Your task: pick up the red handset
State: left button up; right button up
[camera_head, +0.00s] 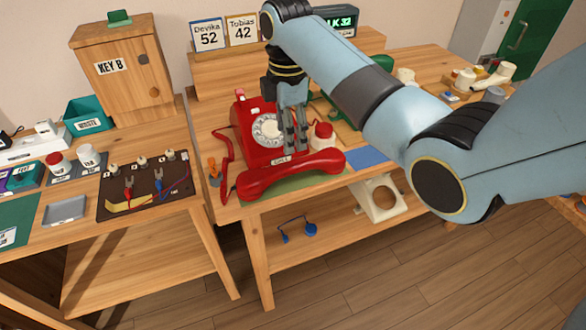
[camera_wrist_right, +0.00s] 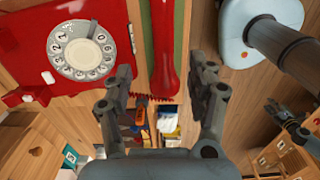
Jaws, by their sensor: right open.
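The red handset (camera_head: 290,172) lies off its cradle along the front edge of the table, in front of the red dial phone (camera_head: 265,130). In the right wrist view the handset (camera_wrist_right: 163,50) runs vertically, ahead of the gap between the fingers. My right gripper (camera_head: 296,148) points down just behind the handset, beside the dial. Its fingers (camera_wrist_right: 162,85) are open and empty. I cannot tell if they touch the handset. A dark jointed part at the right of the wrist view looks like my left gripper (camera_wrist_right: 287,118); its jaws are unclear.
A coiled red cord (camera_head: 226,160) hangs at the phone's left. A blue mat (camera_head: 368,157) lies right of the handset. A lower shelf (camera_head: 340,228) runs under the table. Floor in front is open.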

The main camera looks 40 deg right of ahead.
aim_at(293, 163)
notch_tip(293, 163, down, 5)
jog(key=shift+f, duration=0.1)
jog(key=shift+s+d+f+b, duration=0.15)
jog(key=shift+f+b, duration=0.05)
jog(key=shift+f, duration=1.15)
jog(key=shift+s+d+f+b, duration=0.15)
jog(key=shift+f, duration=1.2)
grip_shut()
